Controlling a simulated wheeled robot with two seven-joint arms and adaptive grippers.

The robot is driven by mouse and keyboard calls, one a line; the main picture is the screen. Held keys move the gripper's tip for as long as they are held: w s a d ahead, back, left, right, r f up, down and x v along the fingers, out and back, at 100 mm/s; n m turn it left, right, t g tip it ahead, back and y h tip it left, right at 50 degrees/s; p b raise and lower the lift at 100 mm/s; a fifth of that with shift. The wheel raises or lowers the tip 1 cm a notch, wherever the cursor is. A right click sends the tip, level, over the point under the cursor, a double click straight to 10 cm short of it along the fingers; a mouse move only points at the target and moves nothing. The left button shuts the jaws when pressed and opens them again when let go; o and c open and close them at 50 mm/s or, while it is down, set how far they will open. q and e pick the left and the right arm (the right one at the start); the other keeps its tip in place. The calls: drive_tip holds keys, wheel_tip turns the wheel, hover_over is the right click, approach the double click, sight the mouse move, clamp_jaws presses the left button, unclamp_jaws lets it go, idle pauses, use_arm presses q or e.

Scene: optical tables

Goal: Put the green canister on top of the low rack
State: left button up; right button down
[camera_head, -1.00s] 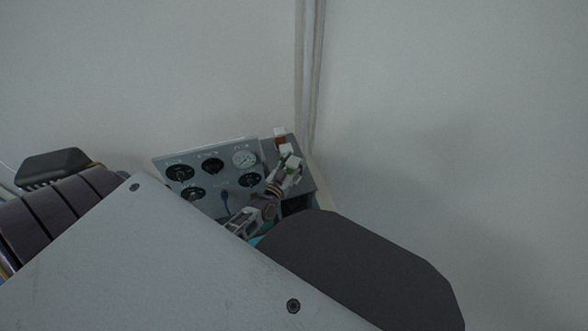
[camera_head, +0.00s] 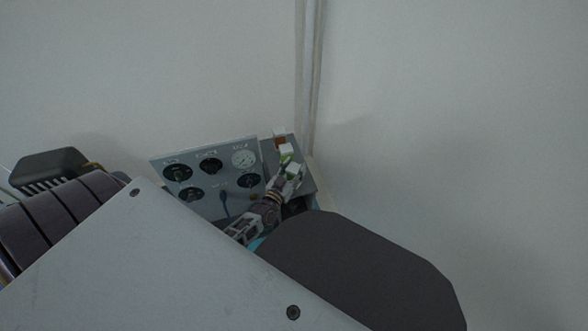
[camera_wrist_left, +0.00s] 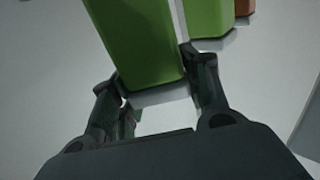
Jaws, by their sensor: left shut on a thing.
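My left gripper (camera_wrist_left: 158,88) is shut on a green canister (camera_wrist_left: 140,40) with a pale end, which fills much of the left wrist view between the two fingers. In the head view, my left gripper (camera_head: 288,184) is small and holds the canister (camera_head: 295,169) at the grey low rack (camera_head: 306,181), right of the gauge panel. A second green canister (camera_wrist_left: 208,18) stands close beside the held one. I cannot tell whether the held canister touches the rack top. My right gripper is not in view.
An orange-brown canister (camera_head: 280,142) with a white top stands at the rack's far end, and also shows in the left wrist view (camera_wrist_left: 244,7). A panel with several dark gauges (camera_head: 212,178) adjoins on the left. Walls and pipes (camera_head: 310,70) rise behind.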

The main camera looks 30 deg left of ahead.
use_arm(q)
drive_tip(key=shift+f, duration=0.1)
drive_tip(key=o, duration=1.2)
drive_tip(key=shift+c, duration=0.2)
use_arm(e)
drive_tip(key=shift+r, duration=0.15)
use_arm(q)
drive_tip(key=s+p, duration=0.4)
drive_tip(key=s, duration=0.8)
drive_tip(key=shift+d, duration=0.45)
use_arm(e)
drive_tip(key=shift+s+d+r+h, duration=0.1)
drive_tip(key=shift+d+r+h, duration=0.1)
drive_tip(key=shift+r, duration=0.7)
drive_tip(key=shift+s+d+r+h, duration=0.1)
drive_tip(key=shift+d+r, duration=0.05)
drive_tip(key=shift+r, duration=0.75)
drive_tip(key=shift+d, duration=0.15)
use_arm(q)
drive_tip(key=s+d+f+m+g+h, duration=0.15)
drive_tip(key=d+g+h, duration=0.3)
drive_tip(key=d, duration=0.75)
drive_tip(key=s+d+r+g, duration=0.1)
drive_tip(key=s+d+g, duration=0.6)
drive_tip(key=s, duration=0.1)
drive_tip(key=shift+s+d+r+m+h, duration=0.25)
drive_tip(key=shift+s+d+m+h, duration=0.15)
drive_tip(key=shift+m+h, duration=0.05)
